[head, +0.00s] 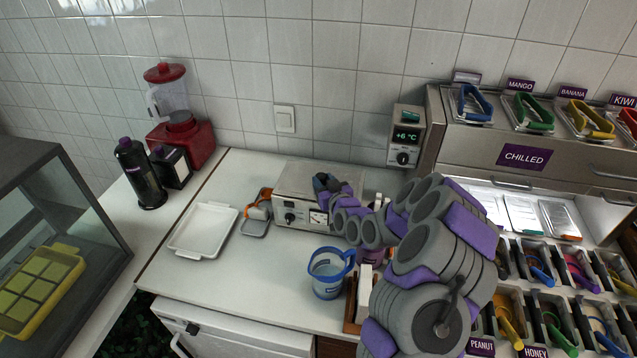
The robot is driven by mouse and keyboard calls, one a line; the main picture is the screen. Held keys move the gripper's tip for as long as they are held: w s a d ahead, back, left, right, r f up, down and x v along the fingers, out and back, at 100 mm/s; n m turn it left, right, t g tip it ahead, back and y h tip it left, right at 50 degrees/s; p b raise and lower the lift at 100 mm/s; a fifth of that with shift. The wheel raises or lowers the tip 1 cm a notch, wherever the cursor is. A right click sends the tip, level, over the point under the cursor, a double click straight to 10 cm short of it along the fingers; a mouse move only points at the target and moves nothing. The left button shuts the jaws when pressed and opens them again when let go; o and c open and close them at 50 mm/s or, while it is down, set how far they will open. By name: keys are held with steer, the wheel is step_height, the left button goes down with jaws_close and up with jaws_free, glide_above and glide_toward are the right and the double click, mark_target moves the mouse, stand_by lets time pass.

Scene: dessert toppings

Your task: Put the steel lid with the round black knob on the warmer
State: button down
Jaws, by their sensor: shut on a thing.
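The warmer (290,213) is a steel box with a black dial and a small gauge on its front, standing on the white counter near the back wall. My gripper (324,184) is over the right part of its flat steel top, pointing down. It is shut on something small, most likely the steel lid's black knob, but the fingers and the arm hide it. I cannot make out the lid's edge apart from the warmer's top, nor tell whether it rests flat.
A blue-rimmed jug (327,276) stands in front of the warmer. An orange-handled tool (260,209) lies on a small grey rest to its left, beside a white tray (203,232). A red blender (178,135) stands back left. Topping bins (545,275) fill the right.

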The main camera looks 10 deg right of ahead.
steer(key=shift+d, duration=0.5)
steer(key=shift+a, duration=1.8)
steer(key=shift+d+f, duration=0.1)
steer(key=shift+d, duration=0.8)
steer(key=shift+a, duration=0.2)
steer(key=c, duration=1)
jaws_free()
steer(key=shift+a, duration=0.3)
steer(key=shift+c, duration=0.2)
steer(key=o, duration=0.4)
steer(key=shift+a, duration=0.45)
steer(key=shift+d, duration=0.65)
steer(key=shift+a+r+p, duration=0.25)
steer(key=shift+r+p, duration=0.05)
steer(key=shift+r, duration=0.5)
steer(key=shift+a+r+p, duration=0.25)
steer(key=shift+r, duration=0.5)
steer(key=shift+d+r+p, duration=0.2)
steer(key=shift+d+r, duration=0.05)
steer(key=shift+r, duration=0.5)
steer(key=shift+d+r+p, duration=0.15)
steer(key=shift+d+r, duration=0.05)
steer(key=shift+r, duration=0.95)
steer(key=shift+a, duration=0.25)
